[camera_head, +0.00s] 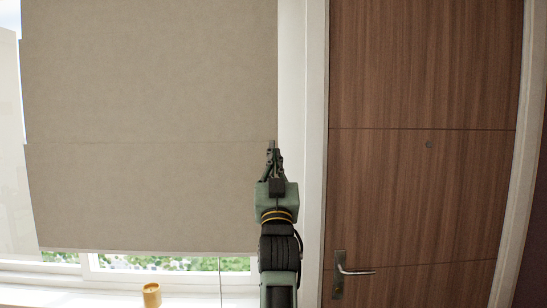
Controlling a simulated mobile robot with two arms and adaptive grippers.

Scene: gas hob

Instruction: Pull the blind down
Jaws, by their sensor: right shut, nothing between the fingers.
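A beige roller blind (140,110) covers most of the window at the left and centre. Its bottom edge hangs a little above the window sill, with a narrow strip of glass and greenery below it. My right gripper (272,147) points up in front of the blind's right edge. Its fingers are shut with nothing between them. I cannot tell whether the fingertips touch the blind. A thin cord (220,278) hangs below the blind's bottom edge. My left gripper is not in view.
A brown wooden door (425,80) with a metal handle (340,268) and white frame stands at the right. A small yellow-brown cup-like object (152,295) stands by the white sill (70,298). White wall lies between the blind and the door frame.

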